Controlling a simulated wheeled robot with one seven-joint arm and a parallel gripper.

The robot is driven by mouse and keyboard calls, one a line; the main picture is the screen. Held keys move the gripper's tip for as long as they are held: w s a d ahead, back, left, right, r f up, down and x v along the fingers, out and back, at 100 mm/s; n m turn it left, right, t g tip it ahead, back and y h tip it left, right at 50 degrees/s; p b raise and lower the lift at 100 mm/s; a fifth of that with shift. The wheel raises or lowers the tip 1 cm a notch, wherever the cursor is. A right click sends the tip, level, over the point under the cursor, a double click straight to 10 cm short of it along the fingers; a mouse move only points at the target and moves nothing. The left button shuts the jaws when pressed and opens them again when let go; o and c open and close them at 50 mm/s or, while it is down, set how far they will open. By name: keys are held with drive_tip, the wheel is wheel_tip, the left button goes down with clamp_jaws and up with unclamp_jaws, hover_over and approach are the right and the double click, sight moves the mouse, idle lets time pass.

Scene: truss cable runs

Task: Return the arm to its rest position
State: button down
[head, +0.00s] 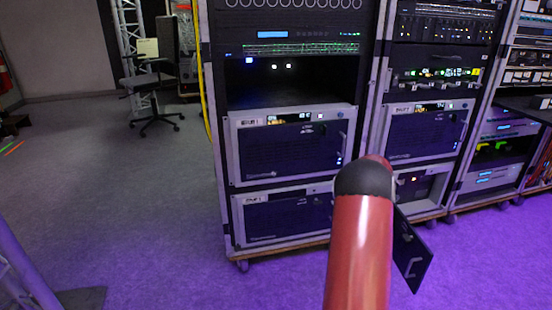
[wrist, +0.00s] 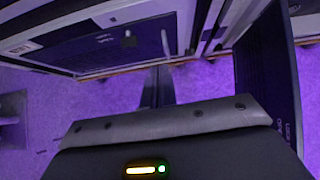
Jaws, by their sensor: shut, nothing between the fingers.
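My gripper (wrist: 159,82) shows in the wrist view as two dark fingers close together, with nothing between them. They point toward the foot of a rack, above the purple-lit floor. In the head view my red arm with its dark joint rises at the lower right of centre, and my gripper is not seen there. An open dark door panel (head: 411,252) with a pale handle hangs out from the lower part of the right rack, just right of my arm. A dark upright panel (wrist: 268,78) stands close to the right of my gripper in the wrist view.
A wheeled equipment rack (head: 286,186) stands ahead, with a second rack (head: 428,90) beside it and more at the right. My arm covers part of both. Open carpet (head: 120,215) lies at the left. An office chair (head: 150,95) stands farther back.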

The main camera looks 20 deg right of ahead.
drive_tip(key=w+a+r+m+t+h, duration=0.1)
drive_tip(key=a+r+m, duration=0.15)
drive_tip(key=r, duration=0.35)
drive_tip(key=a+r+m+t+h+p, duration=0.1)
drive_tip(key=a+r+m, duration=0.1)
drive_tip(key=r+m, duration=0.3)
drive_tip(key=w+a+r+m+t+h, duration=0.1)
drive_tip(key=a+r+m, duration=0.15)
drive_tip(key=r, duration=0.45)
drive_tip(key=s+a+r+m+g+h+p, duration=0.1)
drive_tip(key=s+a+r+m+h+p, duration=0.1)
drive_tip(key=s+a+r+m, duration=0.65)
drive_tip(key=s+a+f+m+g+y+p, duration=0.1)
drive_tip(key=s+a+f+m+g+y, duration=0.1)
drive_tip(key=s+a+m, duration=0.6)
drive_tip(key=s+a+f+m+g+y, duration=0.2)
drive_tip(key=s+a+m, duration=0.5)
drive_tip(key=s+a, duration=1.1)
drive_tip(key=a+g+y, duration=0.1)
drive_tip(key=a+y, duration=0.1)
drive_tip(key=a, duration=0.1)
drive_tip(key=shift+f+m+p, duration=0.35)
drive_tip(key=c, duration=2.1)
unclamp_jaws()
